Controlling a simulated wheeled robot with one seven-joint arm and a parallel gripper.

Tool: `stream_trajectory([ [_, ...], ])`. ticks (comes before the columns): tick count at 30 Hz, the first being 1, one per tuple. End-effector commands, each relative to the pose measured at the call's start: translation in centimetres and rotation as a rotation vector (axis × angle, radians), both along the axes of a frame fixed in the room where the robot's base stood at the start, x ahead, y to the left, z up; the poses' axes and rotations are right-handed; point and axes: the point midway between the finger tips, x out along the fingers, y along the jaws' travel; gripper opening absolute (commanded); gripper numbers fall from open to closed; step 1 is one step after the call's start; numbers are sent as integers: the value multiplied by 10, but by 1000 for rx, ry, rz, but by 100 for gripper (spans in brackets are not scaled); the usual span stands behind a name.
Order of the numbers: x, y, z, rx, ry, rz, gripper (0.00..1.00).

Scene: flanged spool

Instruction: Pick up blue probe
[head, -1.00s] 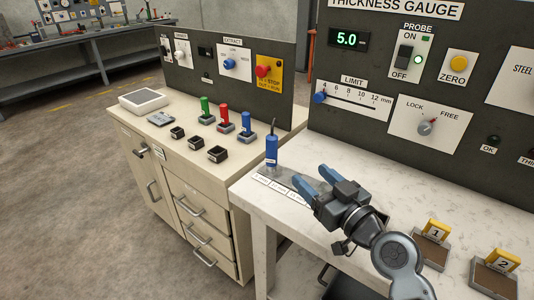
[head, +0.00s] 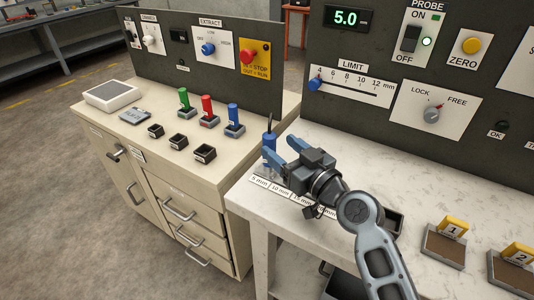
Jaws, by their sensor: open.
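The blue probe (head: 268,143) stands upright near the left corner of the white bench (head: 330,242), with a dark cable at its top. My gripper (head: 278,155) is open, its two blue fingers pointing left at the probe. The fingertips are at the probe, and the nearer one hides part of its lower body. I cannot tell whether the probe lies fully between the fingers or whether they touch it.
A labelled strip (head: 281,189) lies in front of the probe. The thickness gauge panel (head: 460,95) rises behind. Blocks marked 1 (head: 453,227) and 2 (head: 519,255) stand at right. The beige cabinet (head: 180,185) at left holds green, red and blue handled pieces and small black sockets.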

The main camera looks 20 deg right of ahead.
Motion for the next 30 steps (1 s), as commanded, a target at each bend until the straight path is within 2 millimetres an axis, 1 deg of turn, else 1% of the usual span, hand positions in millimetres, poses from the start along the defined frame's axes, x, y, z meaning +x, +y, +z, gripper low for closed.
stream_trajectory([
  [5,18,3,3,-1,1,1,64],
  [8,33,3,5,0,-1,0,64],
  [13,54,8,3,0,0,0,64],
  [16,59,9,2,0,0,0,64],
  [23,59,9,1,0,0,0,64],
  [30,59,9,1,-1,0,0,41],
])
